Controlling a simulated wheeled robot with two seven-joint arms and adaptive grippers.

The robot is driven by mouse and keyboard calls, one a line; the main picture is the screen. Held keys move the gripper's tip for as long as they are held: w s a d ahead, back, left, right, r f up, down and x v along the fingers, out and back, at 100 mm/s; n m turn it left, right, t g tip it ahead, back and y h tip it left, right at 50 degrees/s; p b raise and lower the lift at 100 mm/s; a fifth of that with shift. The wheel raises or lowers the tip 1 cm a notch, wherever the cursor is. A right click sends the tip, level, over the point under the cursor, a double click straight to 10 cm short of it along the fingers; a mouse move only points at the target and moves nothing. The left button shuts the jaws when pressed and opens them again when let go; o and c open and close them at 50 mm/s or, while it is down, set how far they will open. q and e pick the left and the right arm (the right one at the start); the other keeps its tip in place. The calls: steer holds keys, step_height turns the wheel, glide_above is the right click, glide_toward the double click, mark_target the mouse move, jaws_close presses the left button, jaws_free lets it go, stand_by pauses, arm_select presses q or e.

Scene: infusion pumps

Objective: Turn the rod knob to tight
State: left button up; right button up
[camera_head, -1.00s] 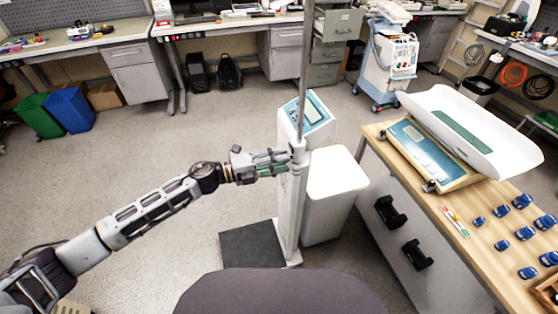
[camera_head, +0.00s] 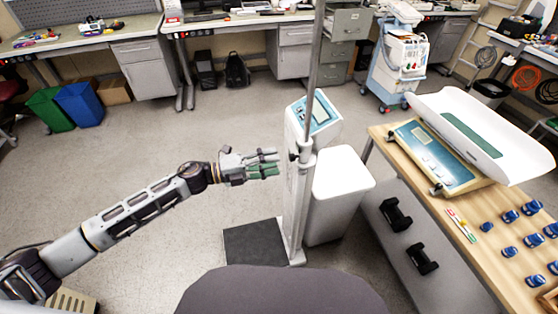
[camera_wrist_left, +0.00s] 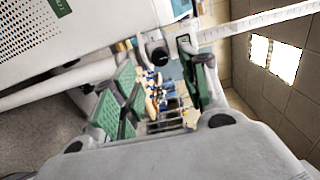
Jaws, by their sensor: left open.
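The upright measuring rod (camera_head: 316,70) rises from the white column (camera_head: 297,200) of a standing scale. A small dark rod knob (camera_head: 293,156) shows at the left side of the column's top; it is a round black knob (camera_wrist_left: 158,56) in the left wrist view. My left gripper (camera_head: 277,162) is open and empty, just left of the knob with a small gap between them. In the left wrist view, its green-padded fingers (camera_wrist_left: 157,88) are spread, with the knob ahead between their tips. Whether the knob is tight cannot be told. My right gripper is out of view.
The scale's display head (camera_head: 314,116) stands behind the column, and a white bin (camera_head: 342,180) is to its right. A dark platform (camera_head: 254,243) lies at its foot. A wooden table (camera_head: 440,185) with a baby scale (camera_head: 480,135) is at the right.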

arm_select(q)
steer(key=v, duration=0.7)
stand_by(0.7)
